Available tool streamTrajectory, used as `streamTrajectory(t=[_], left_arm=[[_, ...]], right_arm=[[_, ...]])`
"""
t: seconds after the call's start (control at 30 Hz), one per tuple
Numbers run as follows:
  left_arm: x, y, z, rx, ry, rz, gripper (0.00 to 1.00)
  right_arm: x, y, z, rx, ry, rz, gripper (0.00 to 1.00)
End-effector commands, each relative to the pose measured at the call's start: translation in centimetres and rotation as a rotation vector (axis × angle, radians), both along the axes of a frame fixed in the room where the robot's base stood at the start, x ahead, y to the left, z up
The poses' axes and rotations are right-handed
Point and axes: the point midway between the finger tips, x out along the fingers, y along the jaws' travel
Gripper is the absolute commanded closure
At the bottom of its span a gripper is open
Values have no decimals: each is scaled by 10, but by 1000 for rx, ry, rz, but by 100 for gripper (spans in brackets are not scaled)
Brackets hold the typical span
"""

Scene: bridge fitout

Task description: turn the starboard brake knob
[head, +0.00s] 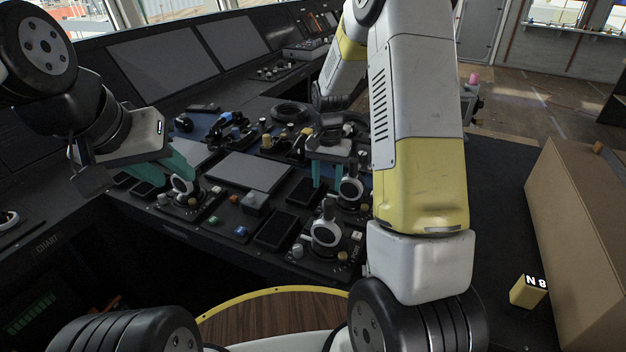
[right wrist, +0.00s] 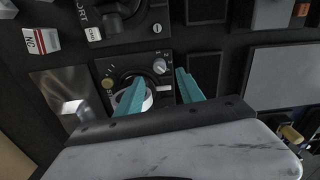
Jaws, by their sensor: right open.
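The starboard panel (right wrist: 117,66), its label partly hidden, lies under my right gripper (right wrist: 158,88), also seen in the head view (head: 328,172). Its teal fingers are open and empty. The panel bears a grey knob (right wrist: 160,66), a yellow knob (right wrist: 108,83) and a white ringed lever (right wrist: 148,99). The left finger in the wrist view covers part of the ring. The grey knob lies just beyond the fingertips; I cannot tell which knob is the brake. In the head view this panel's ring (head: 351,189) is beside my right fingers. My left gripper (head: 180,160) is above the left console; its opening is unclear.
A similar panel with a white ring (head: 325,233) stands nearer me. Another ringed lever (head: 183,184) is below my left gripper. Black pads (head: 275,230), buttons and screens crowd the console. A cardboard box (head: 575,220) and a yellow block (head: 527,291) are at the right.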

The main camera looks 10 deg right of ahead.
Motion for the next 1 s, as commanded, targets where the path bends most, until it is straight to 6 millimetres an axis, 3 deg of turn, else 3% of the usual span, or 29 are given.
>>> streamTrajectory(t=[0.3,0.7,0.73,0.93,1.0], left_arm=[[0,0,0,0,0,0,64],[0,0,0,0,0,0,64],[0,0,0,0,0,0,64],[0,0,0,0,0,0,64],[0,0,0,0,0,0,64]], right_arm=[[-1,0,-50,0,4,1,55],[-1,0,-60,0,1,1,55],[-1,0,-60,0,1,1,57],[-1,0,-60,0,1,1,96],[-1,0,-60,0,1,1,100]])
